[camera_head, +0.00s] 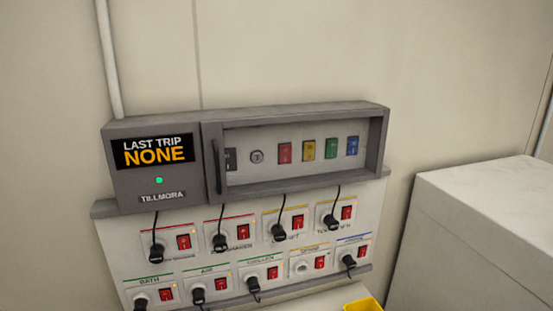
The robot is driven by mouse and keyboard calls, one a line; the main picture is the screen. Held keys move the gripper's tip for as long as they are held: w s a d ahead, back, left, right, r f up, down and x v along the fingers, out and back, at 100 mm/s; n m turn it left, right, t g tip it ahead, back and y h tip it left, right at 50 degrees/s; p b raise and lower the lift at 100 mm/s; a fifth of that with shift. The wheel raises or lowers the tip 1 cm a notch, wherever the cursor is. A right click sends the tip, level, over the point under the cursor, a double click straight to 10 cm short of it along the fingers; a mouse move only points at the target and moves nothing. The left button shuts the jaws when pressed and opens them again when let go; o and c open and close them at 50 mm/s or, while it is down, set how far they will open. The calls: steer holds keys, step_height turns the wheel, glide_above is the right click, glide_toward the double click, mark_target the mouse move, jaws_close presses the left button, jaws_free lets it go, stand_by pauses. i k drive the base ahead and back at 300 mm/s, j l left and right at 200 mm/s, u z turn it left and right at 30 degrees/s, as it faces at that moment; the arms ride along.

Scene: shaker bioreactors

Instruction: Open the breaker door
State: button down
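The breaker door (213,168) is a grey-framed door with a see-through pane on the right part of the wall box. It looks shut. Its dark vertical handle (217,167) is on the left side of the frame. Behind the pane I see a dark switch, a round knob (257,157), and red, yellow, green and blue breakers (306,149). The left part of the box carries a display (153,151) reading "LAST TRIP NONE" and a green light (159,180). My gripper is not in view.
Below the box, a white socket panel (120,240) holds two rows of sockets with red switches and several black plugs with cords. A large pale block (480,220) stands at the right. A yellow container (363,305) shows at the bottom edge. A pipe (109,60) runs up the wall.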

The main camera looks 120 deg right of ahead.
mark_target(213, 133)
steer(key=z, duration=1.65)
steer(key=k+z, duration=0.1)
steer(key=z, duration=1.5)
steer(key=k+z, duration=0.1)
steer(key=z, duration=1)
